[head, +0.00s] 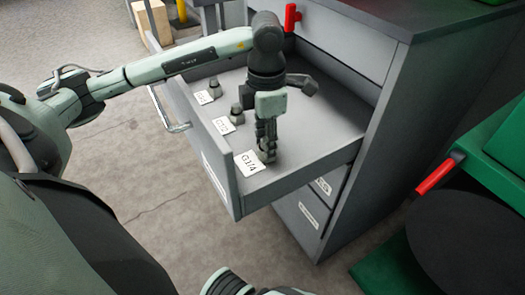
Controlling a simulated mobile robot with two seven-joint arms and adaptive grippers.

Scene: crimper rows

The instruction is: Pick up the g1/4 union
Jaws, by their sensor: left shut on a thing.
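The g1/4 union (266,156) is a small dark grey fitting in the open drawer, beside the white G1/4 label (249,163). My left gripper (266,146) points down into the drawer and is shut on the union. The fingers hide much of the union, and I cannot tell whether it touches the drawer floor. My right gripper does not show clearly; only a piece of my own body shows at the bottom edge.
The open drawer (323,160) has raised walls around the gripper. Two more fittings (236,114) (213,88) stand behind by their own labels. The grey cabinet (385,120) is at right, with a red handle (436,175) beyond it.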

